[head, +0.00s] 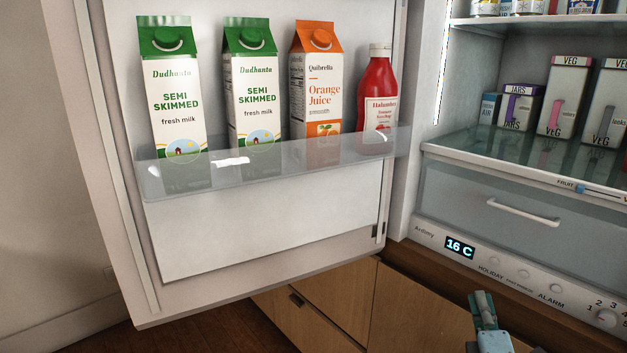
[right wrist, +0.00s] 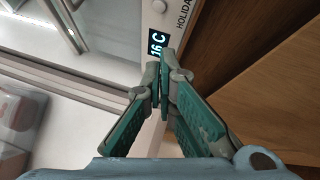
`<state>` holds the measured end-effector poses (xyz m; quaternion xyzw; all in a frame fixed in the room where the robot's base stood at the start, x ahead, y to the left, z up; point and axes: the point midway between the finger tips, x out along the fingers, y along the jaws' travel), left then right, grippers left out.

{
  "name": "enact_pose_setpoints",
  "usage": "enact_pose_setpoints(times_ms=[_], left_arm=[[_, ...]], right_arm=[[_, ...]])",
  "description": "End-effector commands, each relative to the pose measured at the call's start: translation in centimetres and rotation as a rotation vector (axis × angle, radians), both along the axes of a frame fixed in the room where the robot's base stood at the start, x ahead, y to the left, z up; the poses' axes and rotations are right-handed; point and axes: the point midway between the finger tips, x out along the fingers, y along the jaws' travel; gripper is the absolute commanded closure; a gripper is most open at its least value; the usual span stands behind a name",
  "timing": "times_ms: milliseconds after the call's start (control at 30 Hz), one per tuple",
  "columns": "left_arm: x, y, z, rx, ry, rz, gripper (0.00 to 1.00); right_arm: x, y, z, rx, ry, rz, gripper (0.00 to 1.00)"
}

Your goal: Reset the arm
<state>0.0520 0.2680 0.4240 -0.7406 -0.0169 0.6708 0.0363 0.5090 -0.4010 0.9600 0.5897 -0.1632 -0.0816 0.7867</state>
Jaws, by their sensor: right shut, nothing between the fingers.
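My right gripper (head: 484,308) is low at the right of the head view, in front of the wooden cabinet below the fridge's control panel. In the right wrist view its green-padded fingers (right wrist: 164,82) are shut together with nothing between them. The fingertips point toward the panel's "16 C" display (right wrist: 158,43); I cannot tell how far away it is. My left gripper is in neither view.
The fridge door (head: 230,230) stands open at the left, its shelf holding two milk cartons (head: 175,100), a juice carton (head: 315,95) and a ketchup bottle (head: 377,90). The fridge drawer (head: 522,212) is shut. Boxes (head: 565,95) stand on the glass shelf above it.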

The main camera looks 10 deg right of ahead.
Motion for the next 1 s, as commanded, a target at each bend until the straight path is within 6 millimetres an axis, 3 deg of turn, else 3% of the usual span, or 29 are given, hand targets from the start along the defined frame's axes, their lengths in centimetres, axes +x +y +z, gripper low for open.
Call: enact_pose_setpoints(times_ms=[100, 167, 200, 300, 500, 667, 867, 1000], left_arm=[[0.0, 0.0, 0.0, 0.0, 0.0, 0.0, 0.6], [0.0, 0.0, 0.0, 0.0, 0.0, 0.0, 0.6], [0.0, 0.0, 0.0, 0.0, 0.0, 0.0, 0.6], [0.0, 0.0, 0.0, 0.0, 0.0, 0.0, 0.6], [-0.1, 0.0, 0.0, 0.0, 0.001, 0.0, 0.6], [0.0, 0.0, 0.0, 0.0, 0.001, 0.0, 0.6], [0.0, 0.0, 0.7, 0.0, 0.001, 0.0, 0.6], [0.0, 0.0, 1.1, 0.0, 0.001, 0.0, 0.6]], right_arm=[[-5.9, 0.2, -6.6, 0.504, 0.061, -0.161, 1.0], [-9.4, 1.2, -10.3, 0.745, 0.122, -0.255, 1.0], [-11.5, 2.1, -12.4, 0.876, 0.166, -0.314, 1.0], [-16.2, 4.9, -16.3, 1.129, 0.277, -0.436, 1.0], [-24.2, 10.8, -20.3, 1.453, 0.492, -0.629, 1.0], [-30.0, 15.6, -21.2, 1.632, 0.667, -0.758, 1.0], [-29.3, 14.9, -29.1, 1.63, 0.698, -0.818, 1.0], [-30.1, 14.3, -35.3, 1.624, 0.713, -0.854, 1.0]])
